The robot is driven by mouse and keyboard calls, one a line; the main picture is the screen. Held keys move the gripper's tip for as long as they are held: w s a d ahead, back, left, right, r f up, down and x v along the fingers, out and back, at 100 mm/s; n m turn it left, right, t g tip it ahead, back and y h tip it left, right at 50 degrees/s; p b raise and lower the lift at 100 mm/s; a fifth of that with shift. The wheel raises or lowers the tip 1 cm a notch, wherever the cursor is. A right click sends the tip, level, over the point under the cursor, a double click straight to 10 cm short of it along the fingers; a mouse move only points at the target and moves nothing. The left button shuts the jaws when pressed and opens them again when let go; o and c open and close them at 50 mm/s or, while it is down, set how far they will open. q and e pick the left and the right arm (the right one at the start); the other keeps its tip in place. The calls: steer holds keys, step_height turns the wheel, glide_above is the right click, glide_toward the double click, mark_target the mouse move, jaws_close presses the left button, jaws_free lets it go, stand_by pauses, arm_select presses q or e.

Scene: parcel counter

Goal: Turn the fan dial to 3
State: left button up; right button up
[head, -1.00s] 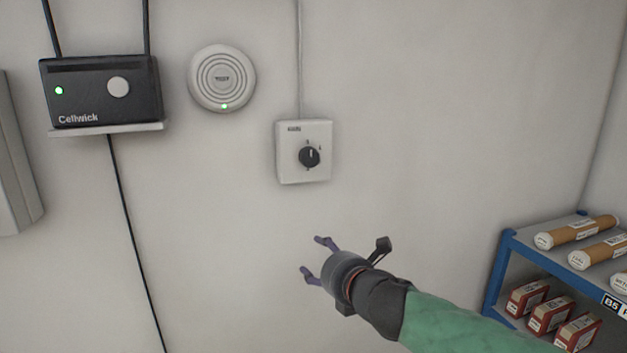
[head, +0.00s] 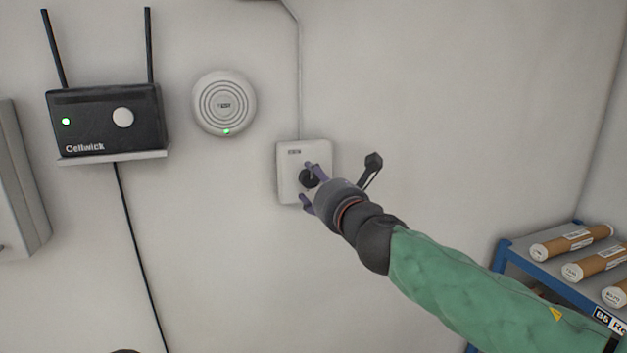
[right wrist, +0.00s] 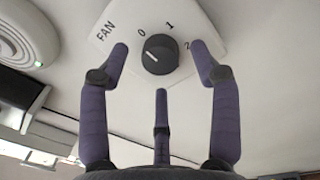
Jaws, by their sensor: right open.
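The fan dial is a round black knob (head: 307,178) on a white wall plate (head: 291,150). The word FAN and the numbers 0, 1 and 2 show on the plate (right wrist: 205,25); I cannot see a 3. I cannot tell which number the mark points to. My right gripper (head: 308,184) is open in front of the plate. Its purple fingers (right wrist: 160,62) stand on either side of the knob, with gaps showing, and a third finger is below it.
A black Cellwick box (head: 105,122) with two antennas sits on a small wall shelf at left. A round white device (head: 224,103) is left of the plate. A blue-framed rack (head: 521,256) with cardboard tubes (head: 571,242) stands at right. The wall right of the plate is clear.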

mark_target(309, 179)
steer(key=shift+x, duration=1.1)
